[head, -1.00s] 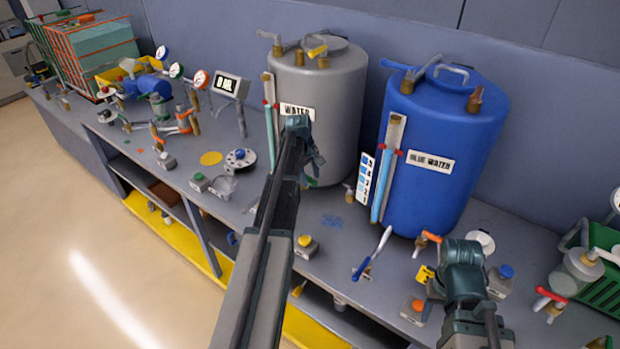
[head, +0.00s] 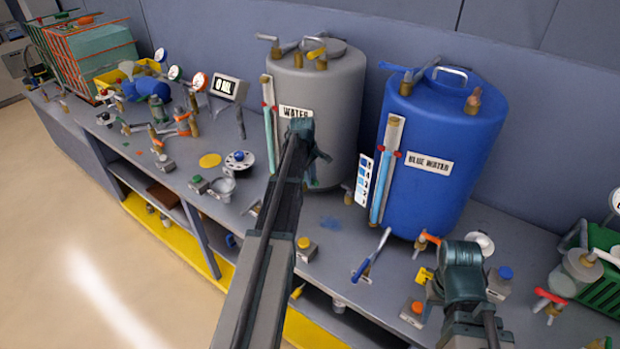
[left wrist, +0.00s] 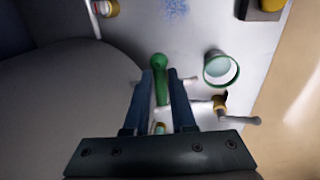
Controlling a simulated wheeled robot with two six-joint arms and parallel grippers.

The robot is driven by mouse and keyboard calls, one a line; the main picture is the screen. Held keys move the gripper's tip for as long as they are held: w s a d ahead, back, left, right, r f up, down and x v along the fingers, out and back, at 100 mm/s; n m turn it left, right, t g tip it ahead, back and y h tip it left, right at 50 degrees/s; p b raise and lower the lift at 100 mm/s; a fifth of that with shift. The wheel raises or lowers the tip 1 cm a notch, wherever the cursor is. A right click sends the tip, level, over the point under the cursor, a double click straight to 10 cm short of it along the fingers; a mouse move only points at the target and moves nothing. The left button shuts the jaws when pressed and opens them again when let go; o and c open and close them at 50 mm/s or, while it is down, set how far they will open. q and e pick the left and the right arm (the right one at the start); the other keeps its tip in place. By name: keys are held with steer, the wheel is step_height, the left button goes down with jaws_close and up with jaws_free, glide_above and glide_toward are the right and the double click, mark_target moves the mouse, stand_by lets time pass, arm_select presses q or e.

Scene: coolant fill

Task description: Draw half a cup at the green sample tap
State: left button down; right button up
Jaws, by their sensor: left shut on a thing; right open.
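In the left wrist view my left gripper (left wrist: 160,74) is shut on the green tap handle (left wrist: 158,64), low beside the grey water tank (head: 318,105). In the head view the left gripper (head: 317,160) reaches the tank's front foot, and its arm hides much of the tap. A white cup with a green rim (left wrist: 221,68) stands on the bench to the right of the handle in the wrist view. Its inside looks pale; I cannot tell any liquid level. My right gripper (head: 463,272) is open and apart, above the bench in front of the blue tank.
A tap with a brass body and grey lever (left wrist: 220,104) is close beside the cup. The blue water tank (head: 440,150) stands right of the grey one. A display (head: 228,86) appears to read 0 ML. A button box (head: 305,248) sits near the bench's front edge.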

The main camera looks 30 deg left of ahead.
arm_select(q)
steer(key=c, duration=0.8)
jaws_free()
steer(key=shift+o, duration=0.2)
steer(key=shift+r, duration=0.15)
step_height(320, 180, up, 13)
steer(key=s+p, duration=0.2)
steer(key=p, duration=1.1)
steer(key=shift+s+r+p, duration=0.2)
steer(key=shift+s+p, duration=0.15)
steer(key=shift+a, duration=0.1)
